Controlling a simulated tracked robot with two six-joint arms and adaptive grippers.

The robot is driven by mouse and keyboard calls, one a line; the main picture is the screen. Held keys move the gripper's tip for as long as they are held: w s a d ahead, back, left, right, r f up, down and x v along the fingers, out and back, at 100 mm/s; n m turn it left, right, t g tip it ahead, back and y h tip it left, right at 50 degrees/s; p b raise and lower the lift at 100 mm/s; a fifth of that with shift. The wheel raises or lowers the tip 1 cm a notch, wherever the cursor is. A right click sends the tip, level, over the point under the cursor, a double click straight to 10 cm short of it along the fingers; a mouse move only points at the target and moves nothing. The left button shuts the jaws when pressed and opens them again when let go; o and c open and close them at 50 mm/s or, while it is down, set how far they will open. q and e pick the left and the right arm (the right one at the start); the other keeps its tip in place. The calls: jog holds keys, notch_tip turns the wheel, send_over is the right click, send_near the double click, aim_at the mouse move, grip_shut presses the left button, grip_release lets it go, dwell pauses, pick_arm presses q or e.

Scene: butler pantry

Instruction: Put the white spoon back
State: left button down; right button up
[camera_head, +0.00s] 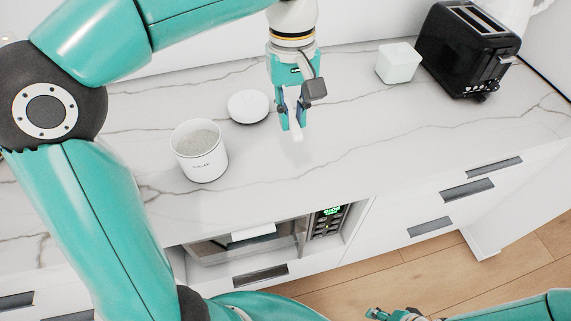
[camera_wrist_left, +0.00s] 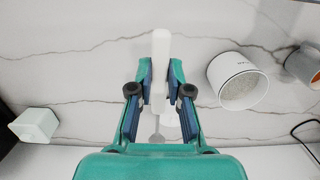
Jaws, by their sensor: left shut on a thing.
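My left gripper (camera_head: 292,124) is shut on the white spoon (camera_head: 297,134) above the marble counter. In the left wrist view the spoon (camera_wrist_left: 160,62) runs between the two fingers, its handle pointing up the picture and a thin stem with a wider end below. The white canister (camera_head: 200,168), open and holding grey-white grains, stands left of the gripper; it also shows in the left wrist view (camera_wrist_left: 248,65). A round white lid (camera_head: 248,106) lies on the counter behind the canister. My right gripper (camera_head: 386,314) shows only partly at the bottom edge.
A white cube-shaped box (camera_head: 397,66) and a black toaster (camera_head: 465,55) stand at the back right. Below the counter are a microwave (camera_head: 328,222) and drawers.

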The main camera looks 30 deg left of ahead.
pick_arm(q)
send_over(288, 184)
jog(key=f, duration=1.4)
jog(key=shift+w+a+f+b, duration=0.1)
jog(key=shift+a+f+b, duration=0.1)
jog(key=shift+b, duration=0.2)
jog(key=shift+f, duration=2.5)
jog(key=c, duration=1.1)
grip_release()
notch_tip(288, 184, up, 12)
jog(key=shift+w+a, duration=0.35)
